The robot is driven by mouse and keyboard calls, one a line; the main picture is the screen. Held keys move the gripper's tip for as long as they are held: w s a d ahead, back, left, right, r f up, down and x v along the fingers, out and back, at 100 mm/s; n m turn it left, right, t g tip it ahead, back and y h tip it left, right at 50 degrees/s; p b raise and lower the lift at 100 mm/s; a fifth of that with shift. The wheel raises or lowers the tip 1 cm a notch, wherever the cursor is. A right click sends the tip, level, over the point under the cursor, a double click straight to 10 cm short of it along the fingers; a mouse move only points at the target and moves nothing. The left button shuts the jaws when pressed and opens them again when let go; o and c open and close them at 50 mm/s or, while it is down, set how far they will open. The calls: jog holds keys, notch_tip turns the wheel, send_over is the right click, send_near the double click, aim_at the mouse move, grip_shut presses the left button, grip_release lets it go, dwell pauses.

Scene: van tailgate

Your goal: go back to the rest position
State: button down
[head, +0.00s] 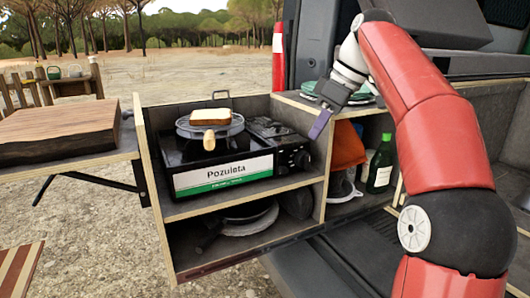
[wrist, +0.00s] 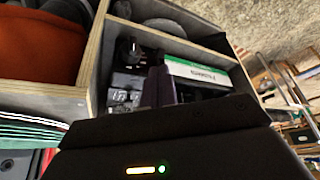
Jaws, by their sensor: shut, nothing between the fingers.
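My gripper (head: 320,124) is in front of the right part of the van's kitchen box, beside the stove's right side, fingers pointing down and empty. In the wrist view its dark fingers (wrist: 159,86) are together, with the stove (wrist: 195,72) beyond them. My red and black arm reaches in from the right side of the head view. The camping stove (head: 220,172) sits in the box's upper compartment, with a round rack (head: 183,127) on top and a slice of bread (head: 211,117) on the rack. The rack's wooden handle (head: 209,140) points toward me.
A wooden cutting board (head: 58,132) lies on the side table at left. The right compartment holds an orange bag (head: 347,147) and a green bottle (head: 380,166). Folded cloths (head: 358,96) lie on top of it. Pans (head: 247,217) are in the lower shelf.

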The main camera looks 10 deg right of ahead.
jog(key=s+a+f+m+h, duration=0.2)
jog(key=s+a+f, duration=0.15)
jog(key=a, duration=0.25)
jog(key=s+d+f+m+t+h, duration=0.1)
jog(key=s+f+m, duration=0.8)
jog(key=s+f, duration=1.2)
jog(key=shift+s+f+t+h, duration=0.3)
jog(key=shift+t+h, duration=0.2)
jog(key=shift+t, duration=0.4)
jog(key=shift+r, duration=0.1)
